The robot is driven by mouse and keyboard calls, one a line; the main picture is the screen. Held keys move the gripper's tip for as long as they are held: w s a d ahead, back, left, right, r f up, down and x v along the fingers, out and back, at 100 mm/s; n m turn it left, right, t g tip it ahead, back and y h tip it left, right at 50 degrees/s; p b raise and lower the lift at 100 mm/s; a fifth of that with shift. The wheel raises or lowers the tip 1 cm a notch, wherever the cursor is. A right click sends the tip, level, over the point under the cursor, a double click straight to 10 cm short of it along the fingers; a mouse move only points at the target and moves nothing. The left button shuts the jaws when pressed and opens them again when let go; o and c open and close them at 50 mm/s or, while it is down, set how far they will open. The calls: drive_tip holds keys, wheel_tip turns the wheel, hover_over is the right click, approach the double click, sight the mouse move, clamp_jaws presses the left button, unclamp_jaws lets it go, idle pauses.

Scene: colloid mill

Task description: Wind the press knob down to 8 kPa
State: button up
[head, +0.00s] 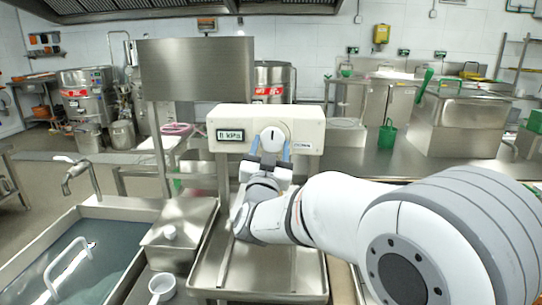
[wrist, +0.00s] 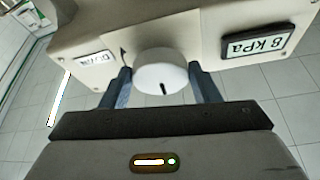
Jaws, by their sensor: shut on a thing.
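The press knob (head: 272,137) is a round white dial on the front of a cream control box (head: 310,115). In the wrist view the knob (wrist: 160,58) shows a dark index mark near its lower edge. My gripper (head: 271,149) has its two blue-grey fingers on either side of the knob and is shut on it; the fingers also flank it in the wrist view (wrist: 160,70). The display (head: 230,135) left of the knob reads 8 kPa, and it reads the same upside down in the wrist view (wrist: 258,44). A DOWN label (wrist: 96,58) with an arrow sits beside the knob.
A steel tray (head: 290,297) lies below the box. A sink (head: 25,260) with a tap (head: 80,175) and a lidded steel container (head: 180,230) stand at the left. A steel bench with a green jug (head: 387,135) is behind at right.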

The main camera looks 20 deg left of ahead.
drive_tip(key=o, duration=1)
drive_tip(key=v, duration=0.8)
drive_tip(key=shift+r, duration=0.1)
drive_tip(key=shift+w, duration=0.1)
